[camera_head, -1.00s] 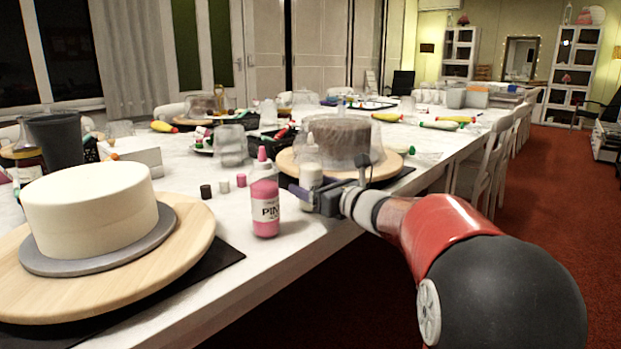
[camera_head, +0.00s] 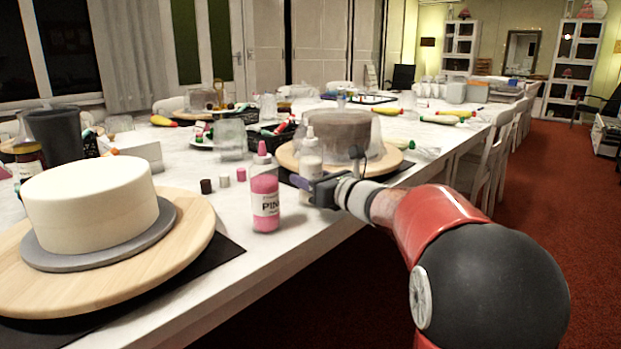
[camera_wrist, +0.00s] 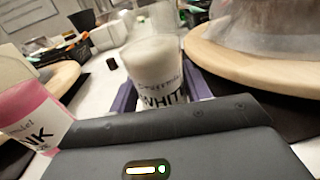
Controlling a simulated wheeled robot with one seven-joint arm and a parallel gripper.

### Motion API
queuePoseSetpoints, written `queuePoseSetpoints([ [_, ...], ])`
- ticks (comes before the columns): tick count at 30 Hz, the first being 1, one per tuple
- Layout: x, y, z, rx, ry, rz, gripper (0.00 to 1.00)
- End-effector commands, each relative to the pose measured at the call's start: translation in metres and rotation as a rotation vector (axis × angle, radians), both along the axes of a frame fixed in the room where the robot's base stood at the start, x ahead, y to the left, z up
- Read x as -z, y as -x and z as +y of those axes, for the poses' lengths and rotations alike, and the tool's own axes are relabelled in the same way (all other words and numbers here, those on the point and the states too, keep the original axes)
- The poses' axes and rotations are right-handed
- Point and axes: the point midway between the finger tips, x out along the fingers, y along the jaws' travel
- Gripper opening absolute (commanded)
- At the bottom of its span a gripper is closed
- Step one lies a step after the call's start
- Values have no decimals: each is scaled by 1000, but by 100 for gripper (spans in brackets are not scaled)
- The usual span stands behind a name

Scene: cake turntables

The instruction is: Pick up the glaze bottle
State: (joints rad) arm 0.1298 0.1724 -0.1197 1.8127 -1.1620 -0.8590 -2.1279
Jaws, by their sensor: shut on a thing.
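A white glaze bottle (camera_head: 309,166) with a pale nozzle stands upright at the table's right edge, in front of a cake turntable. My gripper (camera_head: 306,188) is shut on its lower body. In the wrist view the bottle (camera_wrist: 155,66) sits between my purple fingers, and its label reads "WHIT". Its base is hidden, so I cannot tell whether it touches the table. A pink glaze bottle (camera_head: 265,198) stands just left of my gripper, apart from it; it also shows at the left of the wrist view (camera_wrist: 32,115).
A wooden turntable (camera_head: 393,164) with a covered brown cake is close behind the white bottle. Another turntable (camera_head: 195,215) with a white cake (camera_head: 92,212) is at the left front. Small dark and pink pots (camera_head: 224,181) stand between.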

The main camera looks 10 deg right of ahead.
Motion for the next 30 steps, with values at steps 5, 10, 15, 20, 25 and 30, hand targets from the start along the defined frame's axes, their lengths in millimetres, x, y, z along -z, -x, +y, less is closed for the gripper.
queuePoseSetpoints([
  [5, -21, 0, 0, 0, 2, -7, 38],
  [10, -60, 1, 0, 0, 3, -10, 38],
  [15, -112, 0, 0, 0, 3, -10, 38],
  [20, -154, 0, 0, 1, 2, -7, 38],
  [25, -184, 0, 0, 0, 1, -4, 38],
  [30, -197, 0, 0, 0, 0, -4, 37],
])
